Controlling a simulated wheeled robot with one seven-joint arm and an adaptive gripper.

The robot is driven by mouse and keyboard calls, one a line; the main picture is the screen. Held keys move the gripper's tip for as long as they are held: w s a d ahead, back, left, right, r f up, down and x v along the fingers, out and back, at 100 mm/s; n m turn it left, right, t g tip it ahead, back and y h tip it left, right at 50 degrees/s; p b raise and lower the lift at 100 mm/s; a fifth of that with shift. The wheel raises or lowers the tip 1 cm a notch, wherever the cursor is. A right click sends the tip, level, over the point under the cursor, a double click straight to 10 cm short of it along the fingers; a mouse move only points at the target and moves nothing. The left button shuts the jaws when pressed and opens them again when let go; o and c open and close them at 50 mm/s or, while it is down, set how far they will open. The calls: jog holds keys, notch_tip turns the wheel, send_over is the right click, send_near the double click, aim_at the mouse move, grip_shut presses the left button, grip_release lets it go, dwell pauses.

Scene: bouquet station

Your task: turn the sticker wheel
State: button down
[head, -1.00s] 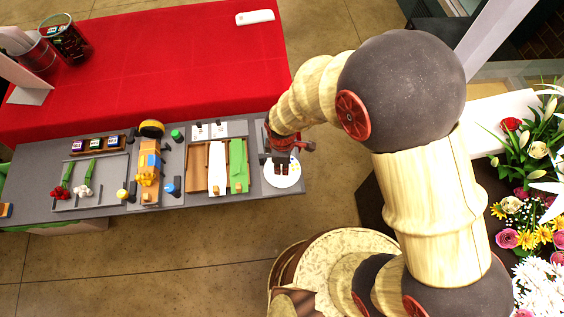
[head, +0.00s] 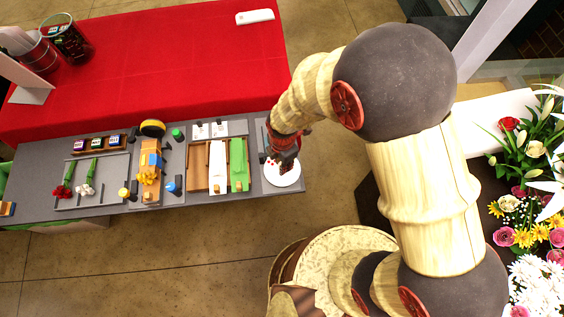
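The sticker wheel (head: 283,182) is a white disc at the right end of the grey bench, with small red marks showing near its upper left. My gripper (head: 283,165) is over the wheel's upper part, pointing down, and hides some of it. The dark fingers are small in the head view. I cannot tell whether they are open or shut, or whether they touch the wheel.
Left of the wheel are a wooden board with white and green strips (head: 238,163), an orange device (head: 150,160) and a tray with flower stems (head: 101,201). A red-covered table (head: 180,60) lies behind. Bouquets (head: 530,240) stand at the right.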

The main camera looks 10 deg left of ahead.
dwell(0.4)
jog(key=c, duration=1.6)
grip_release()
jog(key=shift+o, duration=0.2)
jog(key=shift+r, duration=0.15)
notch_tip(320, 180, up, 12)
jog(key=shift+s+d, duration=0.1)
